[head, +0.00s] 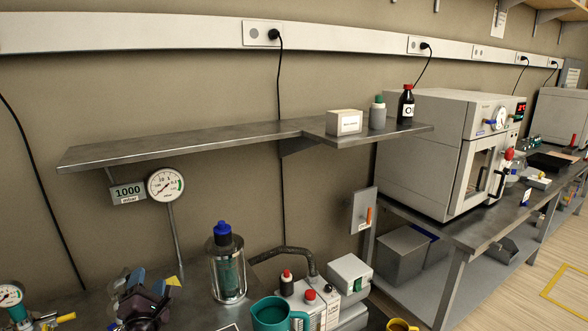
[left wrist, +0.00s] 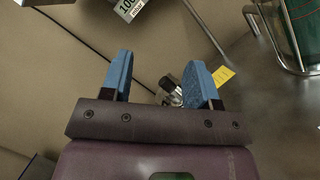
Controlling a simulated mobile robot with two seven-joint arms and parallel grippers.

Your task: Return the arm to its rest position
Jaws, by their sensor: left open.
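My left gripper (head: 147,284) is at the bottom left of the head view, above the bench and left of the clear canister with the blue cap (head: 226,265). In the left wrist view my left gripper (left wrist: 160,78) shows two blue fingers spread apart with nothing held between them. A small metal fitting and a yellow tag (left wrist: 222,76) lie beyond the fingers, apart from them. My right gripper is in neither view.
A metal wall shelf (head: 200,143) runs above the bench. A dial gauge (head: 165,185) hangs beneath it. A teal mug (head: 270,318) and a pump unit (head: 315,305) stand right of the canister. Another gauge (head: 10,296) is at far left.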

